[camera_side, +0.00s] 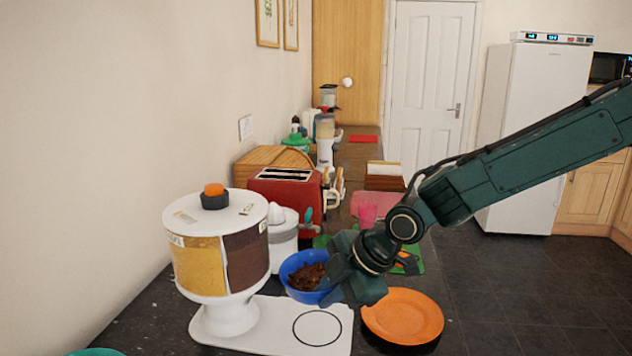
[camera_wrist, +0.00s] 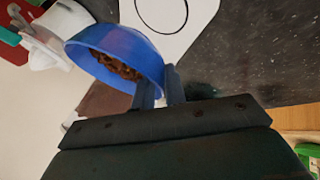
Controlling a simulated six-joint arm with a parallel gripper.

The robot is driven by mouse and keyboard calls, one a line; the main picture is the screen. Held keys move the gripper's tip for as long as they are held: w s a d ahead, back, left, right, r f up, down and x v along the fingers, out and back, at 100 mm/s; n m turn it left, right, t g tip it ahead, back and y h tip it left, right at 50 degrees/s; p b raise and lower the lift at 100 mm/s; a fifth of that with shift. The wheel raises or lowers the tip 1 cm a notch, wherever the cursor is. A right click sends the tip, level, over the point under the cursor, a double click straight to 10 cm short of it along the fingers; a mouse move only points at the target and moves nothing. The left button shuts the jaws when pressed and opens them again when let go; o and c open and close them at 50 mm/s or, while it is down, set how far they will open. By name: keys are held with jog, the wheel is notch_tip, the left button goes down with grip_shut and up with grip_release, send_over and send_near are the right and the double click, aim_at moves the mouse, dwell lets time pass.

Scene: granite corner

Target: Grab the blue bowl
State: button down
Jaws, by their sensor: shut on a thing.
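The blue bowl (camera_side: 290,268) holds brown food pieces and sits in front of the white juicer in the side view. My gripper (camera_side: 338,284) reaches it from the right, and its fingers are shut on the bowl's right rim. In the wrist view the blue bowl (camera_wrist: 128,45) looks tilted, with its rim between the two fingers of my gripper (camera_wrist: 160,88). The brown pieces are still inside. In the side view the bowl seems raised above the white board, but the exact gap cannot be told.
A white board with a black circle (camera_side: 338,342) lies below the bowl. An orange plate (camera_side: 403,316) is right of it. A cereal dispenser (camera_side: 228,310) stands left, with a white juicer (camera_side: 283,233) and red toaster (camera_side: 290,195) behind.

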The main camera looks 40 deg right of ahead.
notch_tip(320, 180, up, 12)
jog(key=shift+f, duration=0.15)
jog(key=shift+d, duration=0.15)
dwell(0.7)
